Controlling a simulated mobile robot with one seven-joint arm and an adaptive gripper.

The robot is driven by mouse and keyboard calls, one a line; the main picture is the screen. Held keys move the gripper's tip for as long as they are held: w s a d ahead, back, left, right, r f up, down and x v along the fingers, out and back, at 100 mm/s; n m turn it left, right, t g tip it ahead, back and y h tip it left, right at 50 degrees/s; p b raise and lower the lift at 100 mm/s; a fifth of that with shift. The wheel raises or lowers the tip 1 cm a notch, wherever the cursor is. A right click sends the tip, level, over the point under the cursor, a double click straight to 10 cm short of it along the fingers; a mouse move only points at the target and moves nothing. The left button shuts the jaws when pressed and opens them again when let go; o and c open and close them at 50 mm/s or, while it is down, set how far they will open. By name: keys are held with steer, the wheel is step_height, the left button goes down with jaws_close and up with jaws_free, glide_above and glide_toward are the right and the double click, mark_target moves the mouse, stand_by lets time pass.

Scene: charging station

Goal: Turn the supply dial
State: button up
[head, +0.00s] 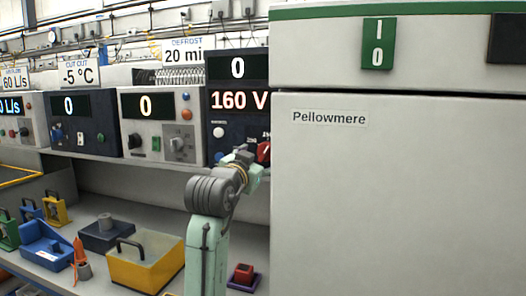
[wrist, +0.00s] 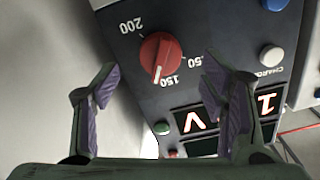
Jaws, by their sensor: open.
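The supply dial (wrist: 160,57) is a round red knob with a white pointer line, seen upside down in the wrist view on a dark panel (wrist: 225,50). The pointer line's lower end is near 150. In the head view the dial (head: 264,152) shows partly behind my gripper (head: 252,172). My gripper (wrist: 158,85) is open, its fingers either side of the dial in the picture, with no contact visible. The panel's display (head: 238,100) reads 160 V.
A large pale cabinet (head: 400,200) labelled Pellowmere stands close on the right. A white button (wrist: 271,57) and a blue button (wrist: 275,5) sit beside the dial. Other instruments (head: 160,125) line the shelf leftward. A yellow box (head: 145,268) and a red block (head: 243,274) stand below.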

mark_target(263, 155)
steer(key=p+x, duration=0.1)
steer(key=x, duration=0.4)
steer(key=c, duration=1.2)
steer(key=shift+o, duration=0.2)
steer(key=m+b, duration=0.1)
steer(key=m, duration=0.2)
steer(key=shift+a, duration=0.1)
steer(key=shift+m+b, duration=0.55)
steer(key=shift+m, duration=0.85)
steer(key=shift+r, duration=0.1)
